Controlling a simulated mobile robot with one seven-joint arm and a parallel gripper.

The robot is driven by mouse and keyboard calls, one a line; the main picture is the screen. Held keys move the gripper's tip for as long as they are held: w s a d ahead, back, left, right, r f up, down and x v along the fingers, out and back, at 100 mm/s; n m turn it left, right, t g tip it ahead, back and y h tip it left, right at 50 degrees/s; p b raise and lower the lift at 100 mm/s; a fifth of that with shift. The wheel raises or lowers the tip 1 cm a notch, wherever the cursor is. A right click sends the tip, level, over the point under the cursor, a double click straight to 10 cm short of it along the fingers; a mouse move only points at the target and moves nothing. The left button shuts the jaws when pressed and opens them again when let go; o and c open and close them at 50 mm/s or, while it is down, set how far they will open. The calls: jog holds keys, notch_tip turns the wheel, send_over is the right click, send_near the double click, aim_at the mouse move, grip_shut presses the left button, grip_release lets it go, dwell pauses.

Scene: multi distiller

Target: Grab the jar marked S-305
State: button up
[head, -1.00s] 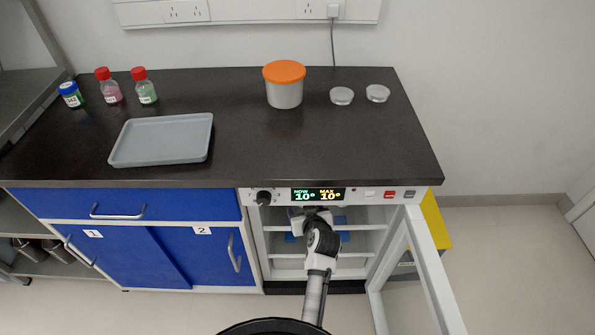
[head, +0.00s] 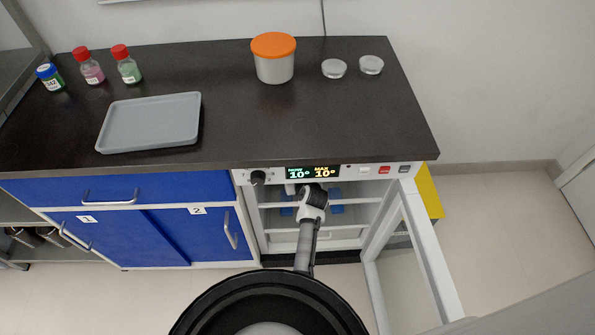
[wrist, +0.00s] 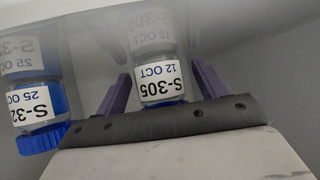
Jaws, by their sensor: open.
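The jar marked S-305 (wrist: 162,82) shows upside down in the wrist view, with a white label reading 12 OCT and a strip of blue at its lower edge. My gripper (wrist: 160,72) is open, with one purple finger on each side of this jar. Whether the fingers touch it cannot be told, and its lower end is hidden behind the gripper body. In the head view my arm reaches into the open cooler (head: 262,215), and the jar cannot be made out there.
A second blue-capped jar (wrist: 38,112), labelled S-32 with the rest cut off, stands to the left in the wrist view. The cooler's door (head: 425,250) stands open at right. The counter (head: 230,130) above holds a grey tray (head: 150,121) and an orange-lidded tub (head: 274,64).

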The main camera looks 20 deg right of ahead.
jog(key=shift+c, duration=0.4)
jog(key=c, duration=1)
jog(key=shift+w+r, duration=0.1)
jog(key=shift+r, duration=0.05)
